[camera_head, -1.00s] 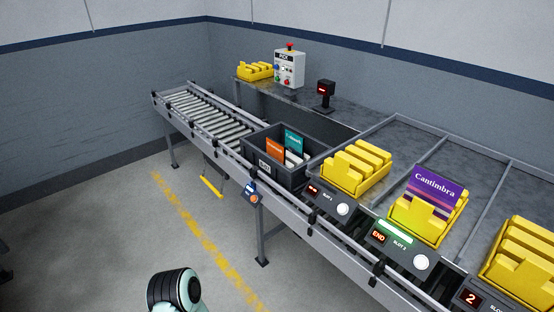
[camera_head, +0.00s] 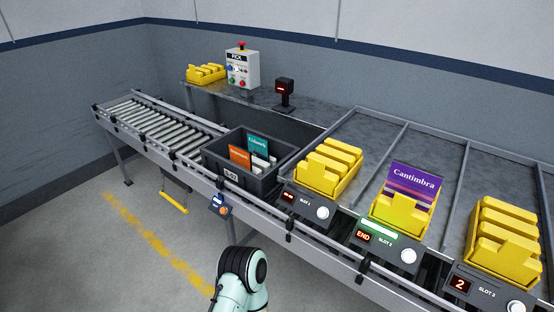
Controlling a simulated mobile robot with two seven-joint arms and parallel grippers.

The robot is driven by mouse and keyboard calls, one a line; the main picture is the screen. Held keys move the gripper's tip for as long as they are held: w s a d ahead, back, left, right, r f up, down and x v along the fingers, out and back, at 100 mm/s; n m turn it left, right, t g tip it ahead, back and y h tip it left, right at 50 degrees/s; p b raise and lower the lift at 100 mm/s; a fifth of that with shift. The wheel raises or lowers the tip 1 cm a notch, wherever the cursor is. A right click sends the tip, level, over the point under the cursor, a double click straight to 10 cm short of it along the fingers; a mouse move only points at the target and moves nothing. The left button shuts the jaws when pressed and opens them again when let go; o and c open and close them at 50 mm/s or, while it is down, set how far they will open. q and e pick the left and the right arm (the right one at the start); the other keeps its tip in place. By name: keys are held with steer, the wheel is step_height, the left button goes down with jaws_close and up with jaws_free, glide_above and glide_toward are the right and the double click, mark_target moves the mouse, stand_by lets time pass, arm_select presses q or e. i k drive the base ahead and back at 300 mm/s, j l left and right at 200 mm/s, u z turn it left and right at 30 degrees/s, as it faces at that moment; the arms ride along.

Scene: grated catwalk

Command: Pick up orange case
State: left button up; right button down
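The orange case (camera_head: 240,157) stands upright in a dark grey tote (camera_head: 229,178) on the conveyor. A teal case (camera_head: 257,145) and some white-edged cases (camera_head: 262,162) stand beside and behind it in the same tote. The lower part of the orange case is hidden by the tote's front wall. One of my arm links shows at the bottom middle, in front of the conveyor. Neither gripper is in view.
A roller conveyor (camera_head: 150,122) runs to the back left. Yellow holders (camera_head: 327,170) stand in slots to the right; the middle one holds a purple case (camera_head: 413,183). A control box (camera_head: 242,68) and small scanner (camera_head: 284,95) stand behind. Open floor lies at left.

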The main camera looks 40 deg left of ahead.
mark_target(240, 156)
steer(key=j+z, duration=0.3)
steer(key=j, duration=0.2)
steer(key=j+z, duration=0.35)
steer(key=j, duration=0.15)
steer(key=k+j+z, duration=0.1)
steer(key=j, duration=0.25)
steer(key=k+j+z, duration=0.1)
steer(key=j, duration=0.25)
steer(key=k+j+z, duration=0.1)
steer(key=j, duration=0.25)
steer(key=k+j, duration=0.1)
steer(key=j, duration=0.25)
steer(key=k+j, duration=0.1)
steer(key=j, duration=0.3)
steer(key=k+j, duration=0.1)
steer(key=j, duration=0.25)
steer(key=z, duration=0.05)
